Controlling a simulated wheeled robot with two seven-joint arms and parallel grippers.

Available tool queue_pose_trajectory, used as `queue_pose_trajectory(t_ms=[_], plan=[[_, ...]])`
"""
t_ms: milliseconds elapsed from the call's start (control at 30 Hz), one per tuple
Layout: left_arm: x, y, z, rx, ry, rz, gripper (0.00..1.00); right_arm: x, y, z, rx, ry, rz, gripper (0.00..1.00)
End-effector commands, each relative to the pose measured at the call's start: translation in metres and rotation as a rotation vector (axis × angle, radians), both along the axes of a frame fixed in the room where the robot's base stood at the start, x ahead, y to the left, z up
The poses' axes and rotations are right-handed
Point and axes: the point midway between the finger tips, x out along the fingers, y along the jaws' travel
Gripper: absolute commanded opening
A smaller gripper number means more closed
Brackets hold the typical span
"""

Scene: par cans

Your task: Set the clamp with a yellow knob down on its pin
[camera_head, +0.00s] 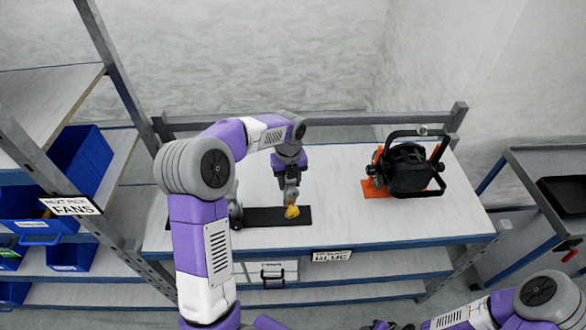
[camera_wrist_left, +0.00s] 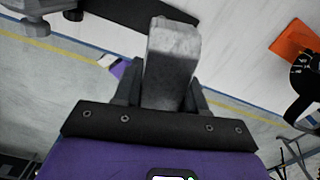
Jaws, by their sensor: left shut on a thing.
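My left gripper (camera_head: 291,190) points down over the near-middle of the bench and is shut on the grey clamp. The clamp's yellow knob (camera_head: 292,212) shows just below the fingers, over the right part of a black strip (camera_head: 262,216). In the left wrist view the clamp's grey metal body (camera_wrist_left: 172,60) sits between the fingers; its knob is hidden there. I cannot tell whether the clamp touches the strip. I cannot make out its pin. My right arm is at the lower right of the head view; dark parts at the bottom edge may be its gripper, too cut off to judge.
Another grey clamp-like part (camera_head: 235,208) stands at the strip's left end, partly behind my left arm. A black par can (camera_head: 408,170) stands on an orange mat (camera_head: 373,189) at the right. Blue bins (camera_head: 82,158) fill the left shelves. The bench between strip and mat is clear.

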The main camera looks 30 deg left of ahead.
Motion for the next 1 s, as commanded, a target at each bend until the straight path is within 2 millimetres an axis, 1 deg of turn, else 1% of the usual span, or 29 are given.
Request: queue_pose_trajectory(t_ms=[133,367,1000], plan=[[0.001,0.003,0.003,0.000,-0.001,-0.069,0.00,0.000,0.000,0.002,0.000,0.000,0.000,0.43],[0.001,0.004,-0.002,0.000,-0.001,-0.077,0.00,0.000,0.000,-0.002,0.000,0.001,0.000,0.43],[0.001,0.003,-0.032,0.000,-0.001,-0.075,0.00,0.000,0.000,-0.031,0.000,0.000,0.000,0.43]])
